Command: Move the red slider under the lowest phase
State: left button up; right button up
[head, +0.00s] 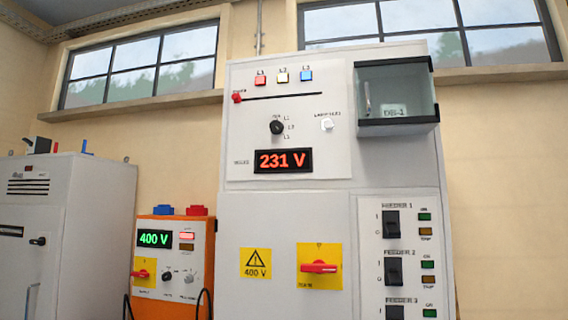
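The red slider (237,98) sits at the left end of a thin dark horizontal slot (285,97) on the upper front of the grey cabinet. Above the slot are three phase lamps: red L1 (261,82), white L2 (283,77) and blue L3 (306,75). The slider is left of L1, under none of the lamps. Below is a black phase selector knob (277,127) marked L1, L2, L3; its exact pointing is too small to tell. The red display (283,160) reads 231 V. Neither of my grippers is in view.
A small white lamp or button (327,124) is right of the knob. A clear-fronted box (397,92) juts out at the upper right. Black feeder switches (392,224) and a red rotary handle (319,267) are lower. An orange unit (172,265) reading 400 V stands left.

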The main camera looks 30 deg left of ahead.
aim_at(237, 98)
jog(key=u, duration=1.3)
